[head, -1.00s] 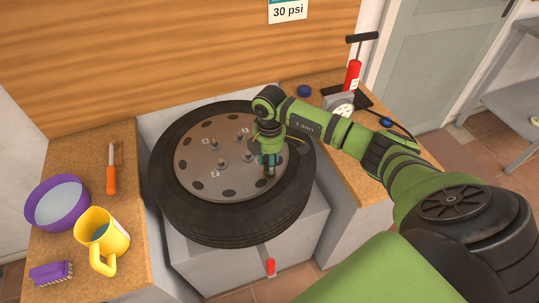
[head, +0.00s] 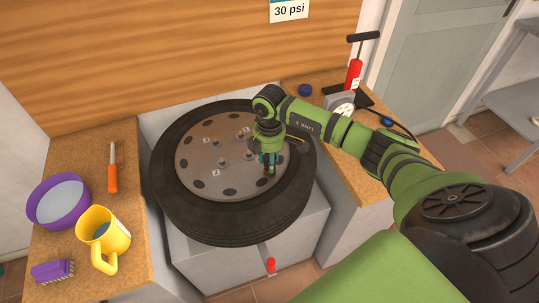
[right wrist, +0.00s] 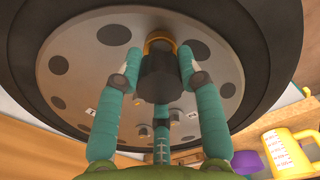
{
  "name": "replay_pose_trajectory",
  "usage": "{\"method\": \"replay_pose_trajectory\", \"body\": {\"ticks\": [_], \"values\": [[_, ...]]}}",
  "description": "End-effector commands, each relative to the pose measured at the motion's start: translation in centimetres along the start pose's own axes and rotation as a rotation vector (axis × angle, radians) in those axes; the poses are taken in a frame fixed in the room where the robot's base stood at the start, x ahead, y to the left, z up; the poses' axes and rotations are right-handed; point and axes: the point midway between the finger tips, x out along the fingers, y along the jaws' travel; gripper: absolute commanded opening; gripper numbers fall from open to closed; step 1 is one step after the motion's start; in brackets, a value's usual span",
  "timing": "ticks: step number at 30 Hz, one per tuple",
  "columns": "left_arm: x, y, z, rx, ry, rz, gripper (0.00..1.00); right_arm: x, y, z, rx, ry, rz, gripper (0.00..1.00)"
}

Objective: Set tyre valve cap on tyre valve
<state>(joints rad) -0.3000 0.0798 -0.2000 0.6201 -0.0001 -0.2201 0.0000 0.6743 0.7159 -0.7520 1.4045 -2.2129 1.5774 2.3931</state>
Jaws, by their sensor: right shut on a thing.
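The tyre (head: 300,202) lies flat on a grey block, its grey metal wheel disc (head: 205,160) facing up; both also show in the right wrist view. My right gripper (head: 269,171) points down over the right part of the disc, near the tyre's inner edge. In the right wrist view its teal fingers (right wrist: 158,60) are shut around a dark cylindrical piece, which looks like the valve cap (right wrist: 158,78). A brass-coloured ring, perhaps part of the tyre valve (right wrist: 160,41), shows just beyond the cap. I cannot tell whether they touch. My left gripper is out of view.
Left bench: a purple bowl (head: 58,203), yellow jug (head: 104,237), purple brush (head: 53,271) and orange-handled screwdriver (head: 113,176). Right bench: a red pump (head: 354,75) and blue round object (head: 305,90). Several studs stand up from the disc. A red-tipped lever (head: 271,265) sticks out below the tyre.

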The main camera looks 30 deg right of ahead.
Motion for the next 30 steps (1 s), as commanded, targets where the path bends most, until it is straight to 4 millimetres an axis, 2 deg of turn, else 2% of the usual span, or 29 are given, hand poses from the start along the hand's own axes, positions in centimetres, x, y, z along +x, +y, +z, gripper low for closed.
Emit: {"method": "replay_pose_trajectory", "body": {"ticks": [8,23,24,25,26,30], "values": [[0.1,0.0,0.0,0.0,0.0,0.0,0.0,0.2,0.0,0.0,0.0,0.0,-0.001,0.07],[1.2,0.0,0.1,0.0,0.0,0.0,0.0,1.6,0.0,0.0,0.0,0.0,-0.001,0.07],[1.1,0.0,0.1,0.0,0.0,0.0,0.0,1.6,0.0,0.0,0.0,0.0,0.0,0.46],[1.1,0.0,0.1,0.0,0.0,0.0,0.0,1.5,0.0,0.0,0.0,0.0,0.0,0.58],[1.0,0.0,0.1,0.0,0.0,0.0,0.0,1.5,0.0,0.0,-0.001,0.0,-0.001,0.65],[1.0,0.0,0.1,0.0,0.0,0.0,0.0,1.5,0.0,0.0,-0.001,0.0,-0.001,0.65]]}}
